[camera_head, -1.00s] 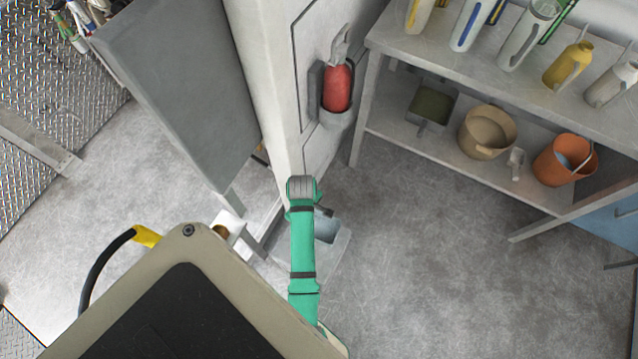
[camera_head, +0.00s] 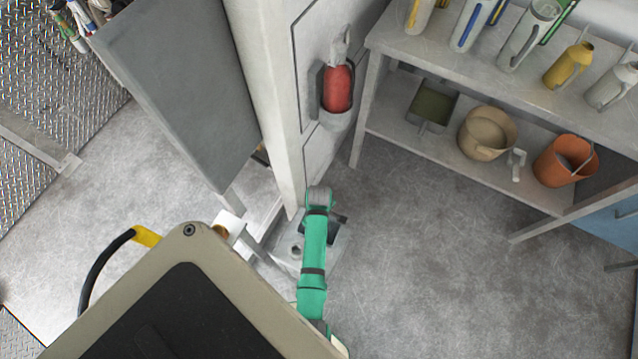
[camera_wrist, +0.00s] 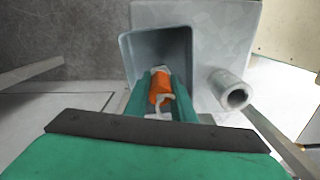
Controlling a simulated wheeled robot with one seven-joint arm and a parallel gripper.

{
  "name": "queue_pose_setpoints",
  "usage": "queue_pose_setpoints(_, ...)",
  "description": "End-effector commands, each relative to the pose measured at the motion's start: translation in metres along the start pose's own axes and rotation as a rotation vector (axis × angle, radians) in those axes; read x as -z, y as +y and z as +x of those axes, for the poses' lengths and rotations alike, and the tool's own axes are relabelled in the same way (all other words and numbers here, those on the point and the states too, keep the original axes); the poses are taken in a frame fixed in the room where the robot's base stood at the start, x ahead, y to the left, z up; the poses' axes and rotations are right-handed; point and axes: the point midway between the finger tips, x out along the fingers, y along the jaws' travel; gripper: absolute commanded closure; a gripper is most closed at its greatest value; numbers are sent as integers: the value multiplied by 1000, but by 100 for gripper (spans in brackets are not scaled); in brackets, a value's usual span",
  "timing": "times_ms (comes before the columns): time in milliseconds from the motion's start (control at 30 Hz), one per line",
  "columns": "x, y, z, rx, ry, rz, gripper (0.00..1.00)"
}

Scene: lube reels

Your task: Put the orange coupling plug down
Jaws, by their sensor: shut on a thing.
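The orange coupling plug (camera_wrist: 161,90) is between the green fingers of my gripper (camera_wrist: 161,92) in the wrist view. My gripper is shut on it. A pale metal piece shows at the plug's far end and a pale loop at its near end. Behind the plug is the open square recess (camera_wrist: 133,47) of a grey metal box; I cannot tell how far in the plug is. A short hollow pipe stub (camera_wrist: 232,92) stands right of the recess. In the head view my green arm covers part of this box (camera_head: 290,250), and the plug is hidden.
A white post with a red bottle (camera_head: 338,88) in a holder rises behind the box. A shelf unit (camera_head: 450,155) with buckets and jugs stands at the right. A grey panel (camera_head: 180,80) stands at the left. The floor at lower right is clear.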

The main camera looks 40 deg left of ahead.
Motion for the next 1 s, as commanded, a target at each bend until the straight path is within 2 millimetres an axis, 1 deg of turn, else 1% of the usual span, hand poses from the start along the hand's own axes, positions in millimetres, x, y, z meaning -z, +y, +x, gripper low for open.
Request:
queue_pose_setpoints(133,0,0,2,0,0,0,100)
queue_pose_setpoints(167,0,0,2,0,0,0,75)
queue_pose_setpoints(200,0,0,2,0,0,0,66)
queue_pose_setpoints(233,0,0,2,0,0,0,59)
queue_pose_setpoints(533,0,0,1,0,0,0,59)
queue_pose_setpoints(667,0,1,-6,-2,1,1,59)
queue_pose_setpoints(767,0,1,-21,-4,2,1,59)
queue_pose_setpoints(1000,0,1,-69,-4,3,1,59)
